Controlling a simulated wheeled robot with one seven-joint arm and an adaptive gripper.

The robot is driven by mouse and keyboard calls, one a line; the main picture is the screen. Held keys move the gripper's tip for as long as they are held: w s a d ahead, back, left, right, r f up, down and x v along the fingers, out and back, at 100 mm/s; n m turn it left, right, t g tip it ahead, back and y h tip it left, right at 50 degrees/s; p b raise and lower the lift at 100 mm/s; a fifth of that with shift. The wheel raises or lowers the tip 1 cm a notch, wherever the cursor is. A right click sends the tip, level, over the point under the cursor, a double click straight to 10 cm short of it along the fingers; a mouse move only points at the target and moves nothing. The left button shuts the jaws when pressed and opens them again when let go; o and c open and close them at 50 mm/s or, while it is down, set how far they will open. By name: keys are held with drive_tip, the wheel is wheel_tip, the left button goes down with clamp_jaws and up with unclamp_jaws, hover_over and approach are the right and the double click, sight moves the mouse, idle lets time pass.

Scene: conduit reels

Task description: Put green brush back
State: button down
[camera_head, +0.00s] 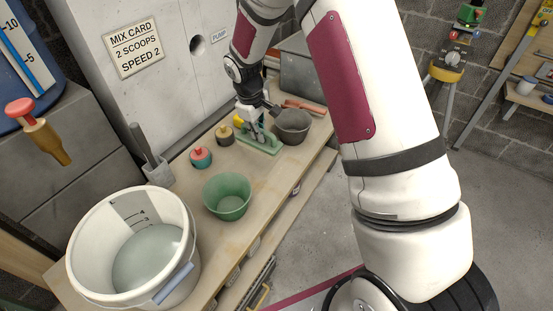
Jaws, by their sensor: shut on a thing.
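My gripper (255,132) is low over the bench, towards its back, with the fingers pointing down. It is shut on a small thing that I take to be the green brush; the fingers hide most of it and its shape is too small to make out. A flat green piece (264,147) lies on the bench right under the fingers. I cannot tell whether the held thing touches it.
A dark grey bucket (292,127) stands close right of my gripper. Black-and-yellow (224,135) and red-and-teal (201,158) knobbed items stand to the left. A green bowl (227,197) and white water bucket (133,250) stand nearer. Reddish pieces (303,106) lie behind.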

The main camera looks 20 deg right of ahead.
sight(262, 144)
drive_tip(key=f, duration=0.5)
drive_tip(key=shift+d+f+b, duration=0.2)
drive_tip(key=shift+f+b, duration=0.05)
drive_tip(key=shift+b, duration=0.05)
drive_tip(key=shift+a+f, duration=0.15)
drive_tip(key=shift+f, duration=1.8)
drive_tip(key=shift+f+b, duration=0.15)
drive_tip(key=shift+b, duration=0.2)
drive_tip(key=c, duration=1.6)
unclamp_jaws()
